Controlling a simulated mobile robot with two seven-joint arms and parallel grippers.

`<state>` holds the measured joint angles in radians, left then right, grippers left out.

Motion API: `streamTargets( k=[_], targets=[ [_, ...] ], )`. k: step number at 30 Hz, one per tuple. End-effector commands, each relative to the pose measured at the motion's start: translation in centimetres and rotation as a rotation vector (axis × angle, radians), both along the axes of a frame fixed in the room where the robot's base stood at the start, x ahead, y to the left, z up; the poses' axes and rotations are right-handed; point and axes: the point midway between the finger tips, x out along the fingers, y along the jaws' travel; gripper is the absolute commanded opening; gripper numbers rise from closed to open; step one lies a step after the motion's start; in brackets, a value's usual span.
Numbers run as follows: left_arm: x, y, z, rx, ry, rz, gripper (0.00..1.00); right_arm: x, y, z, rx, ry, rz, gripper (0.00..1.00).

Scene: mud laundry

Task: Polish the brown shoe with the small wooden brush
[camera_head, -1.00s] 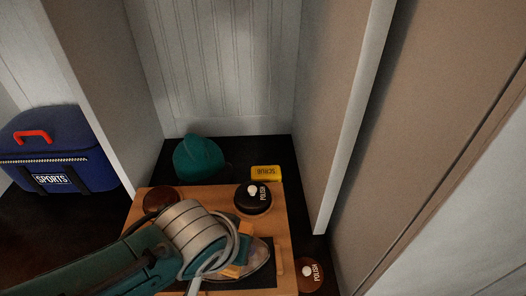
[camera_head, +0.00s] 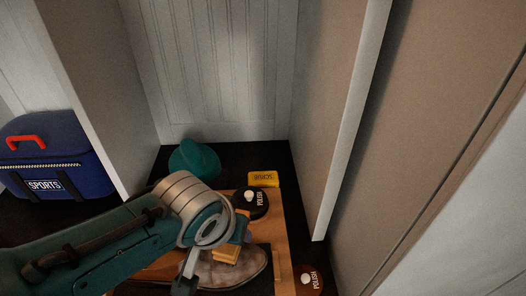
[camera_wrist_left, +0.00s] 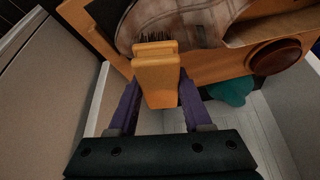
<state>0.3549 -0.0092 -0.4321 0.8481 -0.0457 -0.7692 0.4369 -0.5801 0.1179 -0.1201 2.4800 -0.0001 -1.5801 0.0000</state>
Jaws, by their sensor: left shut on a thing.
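The shoe (camera_head: 247,270), a blotchy, dusty greyish brown, lies on a dark patch of the wooden board (camera_head: 279,228). In the left wrist view the shoe (camera_wrist_left: 190,22) is at the top. My left gripper (camera_head: 226,250) is shut on the small wooden brush (camera_head: 229,257), over the shoe's upper. In the left wrist view the brush (camera_wrist_left: 157,82) sits between the purple fingers, its dark bristles facing the shoe. The bristles look at or very near the shoe's surface; I cannot tell if they press on it. My left arm hides part of the shoe and board.
A black polish tin (camera_head: 251,204) stands on the board's far edge, and a brown polish tin (camera_head: 308,279) is at the right. A yellow box (camera_head: 263,179) and a teal object (camera_head: 194,160) lie behind. A blue sports bag (camera_head: 45,160) is left. Walls close in the right side.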

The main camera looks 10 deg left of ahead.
Motion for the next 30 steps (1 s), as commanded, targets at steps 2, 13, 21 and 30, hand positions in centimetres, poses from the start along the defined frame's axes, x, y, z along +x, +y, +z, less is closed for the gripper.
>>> streamTargets(
  k=[2, 13, 21, 30],
  targets=[
    [-0.3, 0.2, 0.1, 0.009, 0.002, 0.0, 0.0, 0.0, 0.0, 0.4, -0.001, 0.0, 0.001, 1.0],
    [-2.8, -1.2, 0.4, 0.004, 0.004, -0.001, 0.0, 0.0, -0.1, 2.3, -0.004, 0.0, 0.003, 1.0],
    [-3.1, -1.4, 0.3, 0.002, 0.001, 0.0, 0.0, 0.0, -0.1, 2.3, -0.004, 0.0, 0.003, 1.0],
    [-3.1, -1.4, 0.3, 0.002, 0.001, 0.0, 0.0, 0.0, -0.1, 2.3, -0.004, 0.0, 0.002, 1.0]
  ],
)
